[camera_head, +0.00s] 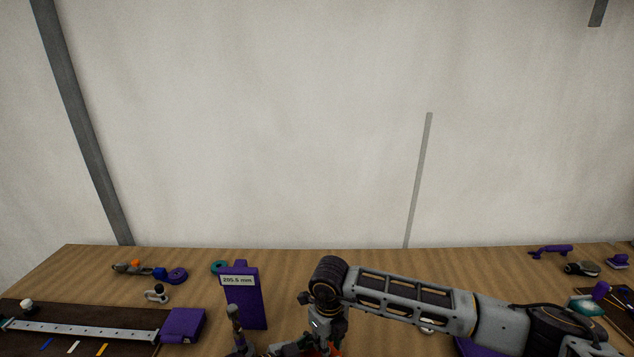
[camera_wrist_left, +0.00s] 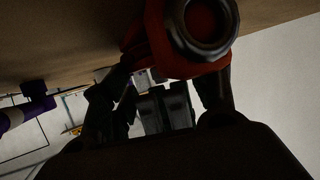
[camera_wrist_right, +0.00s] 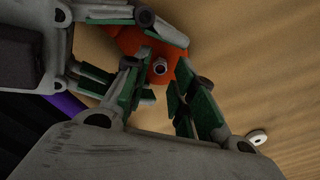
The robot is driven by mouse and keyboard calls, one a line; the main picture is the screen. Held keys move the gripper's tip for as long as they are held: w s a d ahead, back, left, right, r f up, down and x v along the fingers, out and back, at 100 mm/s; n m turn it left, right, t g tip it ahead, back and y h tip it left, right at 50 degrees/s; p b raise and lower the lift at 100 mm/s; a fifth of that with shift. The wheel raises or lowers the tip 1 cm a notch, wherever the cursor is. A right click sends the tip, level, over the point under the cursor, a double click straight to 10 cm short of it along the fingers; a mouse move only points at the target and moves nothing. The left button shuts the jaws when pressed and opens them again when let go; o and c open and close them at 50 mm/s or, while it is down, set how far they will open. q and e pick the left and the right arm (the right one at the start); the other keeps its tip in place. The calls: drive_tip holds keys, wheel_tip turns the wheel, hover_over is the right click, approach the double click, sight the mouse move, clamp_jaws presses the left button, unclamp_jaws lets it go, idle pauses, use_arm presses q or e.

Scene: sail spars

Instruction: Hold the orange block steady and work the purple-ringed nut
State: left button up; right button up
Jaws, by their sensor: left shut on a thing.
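The orange block (camera_head: 332,348) barely shows at the bottom edge of the head view. In the left wrist view the orange-red block (camera_wrist_left: 178,62), with a dark metal ring on it, sits at the fingertips of my left gripper (camera_wrist_left: 165,82), which is shut on it. In the right wrist view the orange block (camera_wrist_right: 128,40) carries a small silver stud or nut end (camera_wrist_right: 160,67). My right gripper (camera_wrist_right: 163,76) is open, with a green-padded finger on each side of that stud. I cannot make out a purple ring on it.
A spar on a dark board (camera_head: 80,329) and a purple block (camera_head: 183,325) lie at left. A small white ring (camera_wrist_right: 257,137) lies on the bare wood.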

drive_tip(key=shift+f, duration=0.9)
drive_tip(key=shift+c, duration=0.4)
clamp_jaws()
drive_tip(key=m, duration=0.6)
drive_tip(key=shift+m, duration=0.3)
drive_tip(key=shift+o, duration=0.4)
unclamp_jaws()
drive_tip(key=shift+r, duration=0.1)
drive_tip(key=shift+r, duration=0.8)
